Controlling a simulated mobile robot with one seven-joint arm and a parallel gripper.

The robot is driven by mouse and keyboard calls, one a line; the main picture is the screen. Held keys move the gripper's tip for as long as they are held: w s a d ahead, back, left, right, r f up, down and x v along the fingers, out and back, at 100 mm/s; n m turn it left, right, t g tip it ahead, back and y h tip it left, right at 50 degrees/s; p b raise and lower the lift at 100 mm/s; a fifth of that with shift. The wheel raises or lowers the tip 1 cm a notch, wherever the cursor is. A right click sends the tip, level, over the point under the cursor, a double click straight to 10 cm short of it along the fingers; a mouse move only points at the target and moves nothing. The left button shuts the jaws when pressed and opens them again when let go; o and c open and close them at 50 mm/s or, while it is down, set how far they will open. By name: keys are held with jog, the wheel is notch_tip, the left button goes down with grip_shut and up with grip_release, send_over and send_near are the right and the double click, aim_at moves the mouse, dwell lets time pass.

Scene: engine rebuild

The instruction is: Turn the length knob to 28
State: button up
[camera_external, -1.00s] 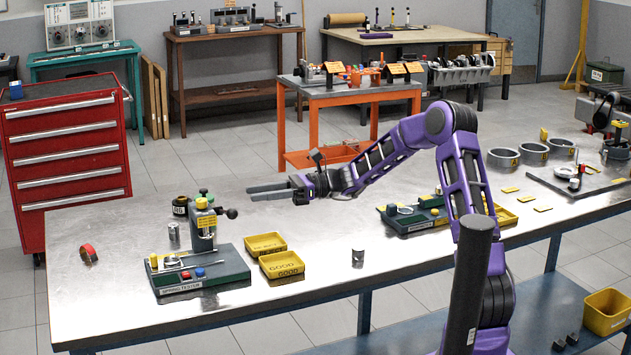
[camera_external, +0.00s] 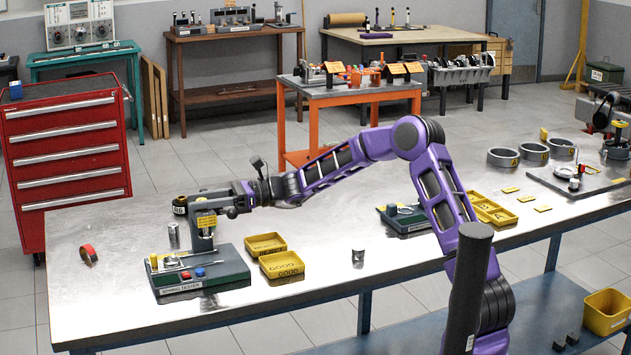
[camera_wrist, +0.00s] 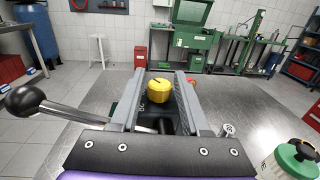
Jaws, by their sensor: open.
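The spring tester (camera_external: 205,273) is a dark green base with an upright post and a yellow label, at the left of the metal table. A yellow round knob with a dark mark (camera_wrist: 158,91) shows in the wrist view, apparently on top of the tester. My gripper (camera_wrist: 160,75) is open, its two grey fingers on either side of the knob with a gap at each side. I cannot tell whether the fingers are level with the knob or above it. In the external view my gripper (camera_external: 204,194) covers the top of the post. The knob's scale reading is not legible.
A lever with a black ball (camera_wrist: 26,102) sticks out left of my gripper in the wrist view. A green-capped bottle (camera_wrist: 296,160) is close at lower right. Yellow trays (camera_external: 282,265) stand right of the tester.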

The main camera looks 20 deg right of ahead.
grip_shut()
jog(key=shift+r+g+p, duration=0.1)
jog(key=shift+g+p, duration=0.2)
jog(key=shift+p, duration=0.3)
jog(key=shift+r+n+g+p, duration=0.15)
jog(key=shift+n+g+p, duration=0.5)
jog(key=shift+p, duration=0.35)
jog(key=n+g+p, duration=0.1)
jog(key=g+p, duration=0.1)
jog(key=shift+g+p, duration=0.25)
jog(key=shift+p, duration=0.1)
jog(key=n+g, duration=0.1)
jog(key=n+g+h+p, duration=0.1)
jog(key=n+g+p, duration=0.1)
jog(key=g, duration=0.1)
jog(key=shift+f, duration=0.25)
jog(key=shift+f+n+g+h+p, duration=0.1)
jog(key=shift+n+g+h+p, duration=0.45)
jog(key=shift+n+g+h, duration=0.4)
jog(key=shift+n+g, duration=0.3)
jog(key=shift+g, duration=0.35)
